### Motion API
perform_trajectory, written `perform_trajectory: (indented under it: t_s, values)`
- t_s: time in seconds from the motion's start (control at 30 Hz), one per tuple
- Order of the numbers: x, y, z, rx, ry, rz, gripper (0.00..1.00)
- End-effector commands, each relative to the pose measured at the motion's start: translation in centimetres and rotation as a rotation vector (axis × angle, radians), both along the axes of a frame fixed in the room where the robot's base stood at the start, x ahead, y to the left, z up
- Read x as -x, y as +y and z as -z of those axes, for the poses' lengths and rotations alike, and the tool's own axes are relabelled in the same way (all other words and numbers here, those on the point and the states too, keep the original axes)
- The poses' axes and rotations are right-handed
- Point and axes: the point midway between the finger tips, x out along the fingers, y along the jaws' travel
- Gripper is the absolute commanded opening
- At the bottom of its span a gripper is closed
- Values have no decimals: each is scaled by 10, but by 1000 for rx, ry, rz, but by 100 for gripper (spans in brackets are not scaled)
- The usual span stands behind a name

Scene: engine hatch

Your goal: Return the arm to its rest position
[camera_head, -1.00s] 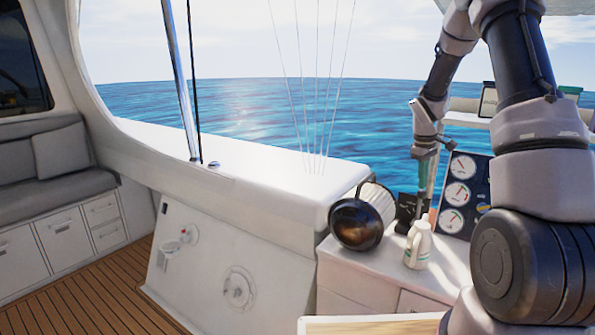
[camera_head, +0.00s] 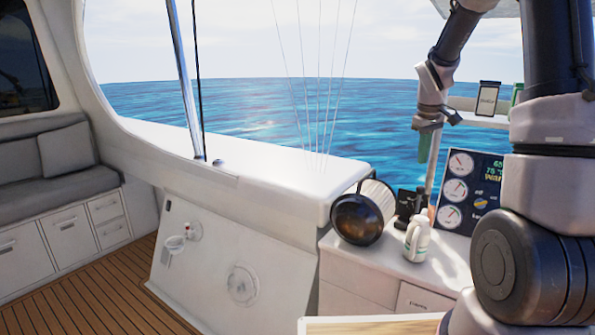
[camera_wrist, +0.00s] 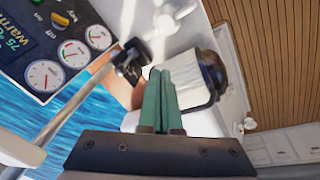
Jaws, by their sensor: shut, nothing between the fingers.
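My gripper (camera_head: 425,146) hangs from my raised arm at the right of the head view, in front of the sea and above the white counter. In the wrist view its green fingers (camera_wrist: 159,100) are pressed together with nothing between them. It is apart from everything on the counter. My large arm links fill the right edge of the head view and hide part of the counter and shelf behind them.
A white counter (camera_head: 385,268) holds a dark-faced round lamp (camera_head: 357,220), a white bottle (camera_head: 417,240) and small dark items (camera_head: 406,204). A gauge panel (camera_head: 469,193) stands behind. A metal pole (camera_wrist: 72,98) passes near my gripper. Deck floor (camera_head: 90,295) at left is clear.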

Motion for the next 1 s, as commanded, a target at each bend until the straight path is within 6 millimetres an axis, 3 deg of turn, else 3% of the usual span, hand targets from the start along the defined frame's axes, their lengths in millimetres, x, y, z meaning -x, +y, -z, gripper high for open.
perform_trajectory:
  t_s: [0.17,0.3,0.5,0.7,0.8,1.0]
  values:
    - [38,23,-56,-61,-90,114,0]
    - [83,46,-98,-141,-167,228,0]
    - [152,76,-140,-277,-265,381,0]
    - [217,101,-160,-422,-338,508,0]
    - [240,109,-163,-480,-360,553,0]
    - [262,117,-163,-538,-375,596,0]
